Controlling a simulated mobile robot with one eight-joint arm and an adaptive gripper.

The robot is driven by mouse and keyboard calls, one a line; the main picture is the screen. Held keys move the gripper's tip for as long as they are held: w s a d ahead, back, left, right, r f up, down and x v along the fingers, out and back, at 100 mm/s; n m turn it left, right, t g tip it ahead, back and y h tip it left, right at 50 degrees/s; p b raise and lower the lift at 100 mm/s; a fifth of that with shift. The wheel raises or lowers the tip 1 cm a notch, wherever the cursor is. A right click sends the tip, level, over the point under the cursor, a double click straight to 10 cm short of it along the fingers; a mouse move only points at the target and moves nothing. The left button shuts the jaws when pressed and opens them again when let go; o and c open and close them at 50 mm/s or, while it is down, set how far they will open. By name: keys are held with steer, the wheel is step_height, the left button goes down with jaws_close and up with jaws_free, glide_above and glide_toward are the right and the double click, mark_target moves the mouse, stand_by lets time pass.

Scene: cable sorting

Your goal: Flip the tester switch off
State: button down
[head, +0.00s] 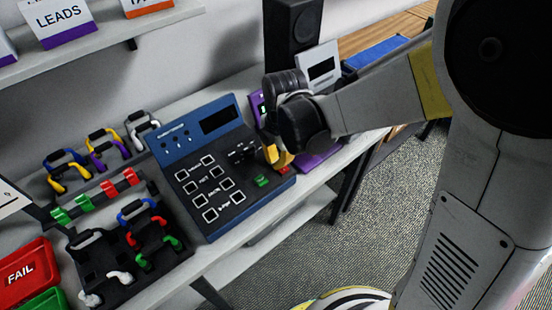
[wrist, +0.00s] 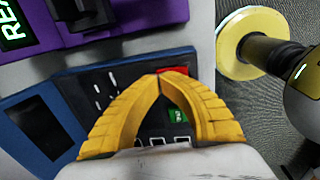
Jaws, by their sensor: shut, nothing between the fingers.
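The tester (head: 215,160) is a blue box with a black face, a dark display, several white-outlined squares and a green part (head: 262,181). It lies on the bench and also shows in the wrist view (wrist: 30,128). My gripper (head: 278,164) has yellow fingers, shut and empty, over the tester's right end. I cannot tell whether the tips touch the tester. The switch's position cannot be made out; the fingers cover part of the face.
A purple device (head: 318,158) with a lit display stands just beyond the tester. Coiled cables in holders (head: 130,250) and a red FAIL bin (head: 22,273) are to the left. A black speaker (head: 291,38) stands behind. The floor is open right of the bench.

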stand_by(0.3)
steer(key=shift+r+p, duration=0.75)
steer(key=shift+p, duration=0.05)
steer(key=shift+w+a+r, duration=0.1)
steer(key=shift+a+r, duration=0.05)
steer(key=shift+r, duration=0.15)
step_height(320, 180, up, 13)
steer(key=w+p, duration=0.1)
steer(key=p, duration=0.5)
steer(key=shift+w+a, duration=0.15)
steer(key=shift+a, duration=0.2)
